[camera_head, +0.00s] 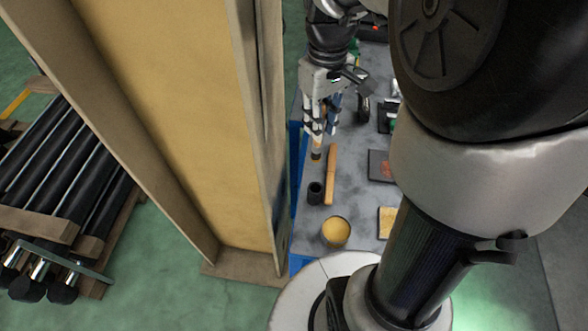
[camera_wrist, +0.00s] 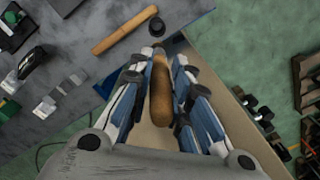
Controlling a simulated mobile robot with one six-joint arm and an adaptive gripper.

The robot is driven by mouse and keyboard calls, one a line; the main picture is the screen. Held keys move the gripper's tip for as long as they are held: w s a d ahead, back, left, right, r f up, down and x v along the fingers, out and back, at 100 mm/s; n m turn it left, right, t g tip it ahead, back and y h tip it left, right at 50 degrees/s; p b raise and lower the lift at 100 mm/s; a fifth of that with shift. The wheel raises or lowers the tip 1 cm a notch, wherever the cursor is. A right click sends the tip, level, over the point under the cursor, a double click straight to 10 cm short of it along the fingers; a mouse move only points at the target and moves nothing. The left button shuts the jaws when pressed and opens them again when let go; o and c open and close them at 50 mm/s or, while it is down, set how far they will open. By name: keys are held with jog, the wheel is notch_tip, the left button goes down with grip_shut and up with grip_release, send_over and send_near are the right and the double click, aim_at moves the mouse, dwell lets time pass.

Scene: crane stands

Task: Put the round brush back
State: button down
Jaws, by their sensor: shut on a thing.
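My gripper (camera_head: 318,125) is shut on the round brush and holds it above the workbench. In the wrist view the brush's brown wooden handle (camera_wrist: 160,92) lies between the blue-grey fingers (camera_wrist: 163,60). In the camera_head view a short brownish end of the brush (camera_head: 316,154) shows below the fingertips. A small black cup (camera_head: 315,193) stands on the bench, nearer the camera than the brush and apart from it. The cup also shows in the wrist view (camera_wrist: 157,27), just beyond the fingertips. The brush's bristles cannot be made out clearly.
A wooden stick (camera_head: 331,172) lies beside the cup on the grey bench top (camera_head: 355,150). Dark boxes (camera_head: 380,166) lie to the right.

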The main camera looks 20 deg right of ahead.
notch_tip(320, 180, down, 19)
jog(key=b, duration=0.6)
jog(key=shift+s+d+f, duration=0.2)
jog(key=shift+s, duration=0.15)
jog(key=c, duration=1.9)
grip_release()
jog(key=shift+f, duration=0.2)
jog(key=shift+c, duration=0.2)
jog(key=o, duration=0.4)
jog(key=shift+r, duration=0.1)
